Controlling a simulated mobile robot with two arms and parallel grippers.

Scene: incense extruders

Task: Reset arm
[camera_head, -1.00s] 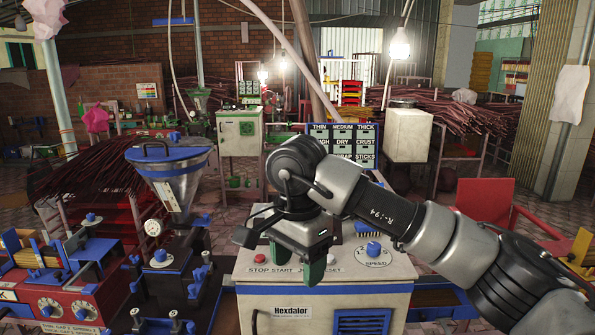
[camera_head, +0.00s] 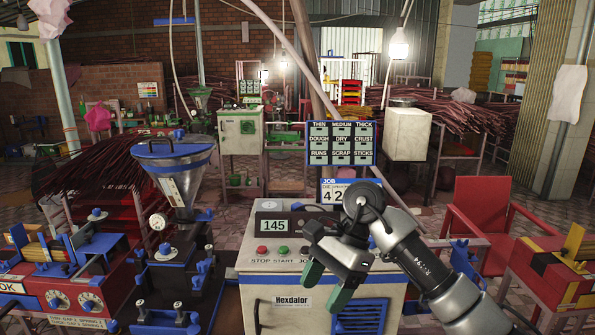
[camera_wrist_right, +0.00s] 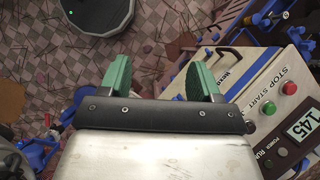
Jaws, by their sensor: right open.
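My right gripper (camera_head: 327,285) has green fingertips spread apart with nothing between them. In the head view it hangs in front of the right part of the control cabinet (camera_head: 255,318), pointing down and to the left. In the right wrist view its two green fingers (camera_wrist_right: 156,77) stand apart over the tiled floor, with the cabinet's panel to the right. My right arm (camera_head: 420,262) comes in from the lower right and hides part of the panel, including the speed knob. My left gripper is not in view.
The panel has a display reading 145 (camera_head: 273,226) and red and green buttons (camera_head: 262,249). A blue-rimmed hopper machine (camera_head: 175,185) stands at left. A red machine (camera_head: 60,295) is at far left, and a red chair (camera_head: 482,215) at right. A sign board (camera_head: 341,143) stands behind.

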